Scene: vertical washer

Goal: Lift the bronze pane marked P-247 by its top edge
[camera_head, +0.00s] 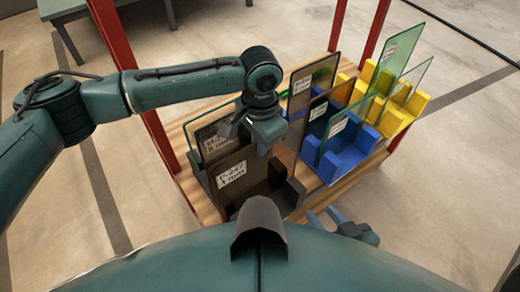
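The bronze pane marked P-247 (234,191) stands upright in a dark slot rack at the near left of the wooden pallet. Its white label faces me. My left gripper (246,142) is over the top edge of this pane, near its right end. Its two fingers look spread apart; whether they touch the glass I cannot tell. My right gripper (326,217) is low at the pallet's near right side, open and empty, partly hidden by my own body.
Another dark labelled pane (216,139) stands just behind. Taller bronze panes (301,101) stand to the right. Clear panes stand in blue (346,160) and yellow (391,119) racks. Red posts (172,161) rise at the pallet (203,206) corners. A green table (62,8) is behind.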

